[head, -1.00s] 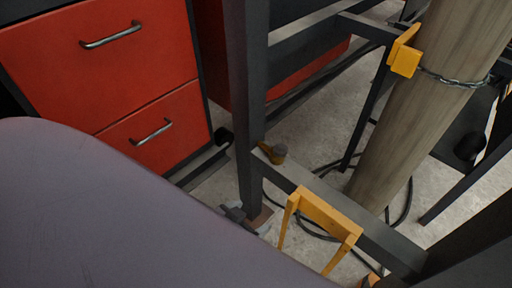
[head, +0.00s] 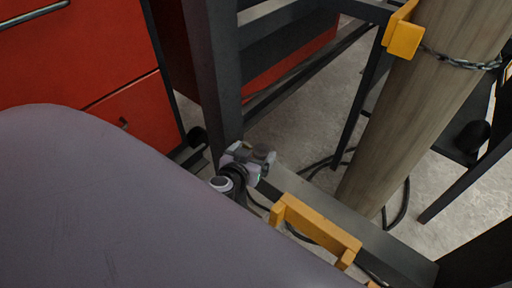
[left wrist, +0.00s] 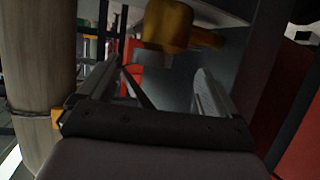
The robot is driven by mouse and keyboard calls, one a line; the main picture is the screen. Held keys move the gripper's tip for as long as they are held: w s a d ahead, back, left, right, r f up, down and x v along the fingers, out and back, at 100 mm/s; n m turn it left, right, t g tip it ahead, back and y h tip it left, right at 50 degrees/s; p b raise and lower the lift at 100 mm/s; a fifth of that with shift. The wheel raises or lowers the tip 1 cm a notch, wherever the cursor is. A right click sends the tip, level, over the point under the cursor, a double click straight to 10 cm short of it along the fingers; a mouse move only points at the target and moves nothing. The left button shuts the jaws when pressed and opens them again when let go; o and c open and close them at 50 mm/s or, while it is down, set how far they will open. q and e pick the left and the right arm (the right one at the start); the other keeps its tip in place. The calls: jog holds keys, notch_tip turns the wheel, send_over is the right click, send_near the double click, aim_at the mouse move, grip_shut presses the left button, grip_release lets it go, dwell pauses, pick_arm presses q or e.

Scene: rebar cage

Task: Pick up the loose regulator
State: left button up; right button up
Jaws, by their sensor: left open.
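My right gripper is not in view.
A yellow bracket (head: 316,226) sits on the low beam in front. A wooden pole (head: 420,110) with a chain stands to the right. Red drawers (head: 80,60) are at the left, and cables lie on the floor.

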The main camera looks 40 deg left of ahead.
aim_at(259, 149)
pick_arm(q)
jog(key=shift+x, duration=2.2)
jog(key=shift+d+f, duration=0.1)
jog(key=shift+d, duration=0.1)
jog(key=shift+c, duration=0.2)
grip_shut()
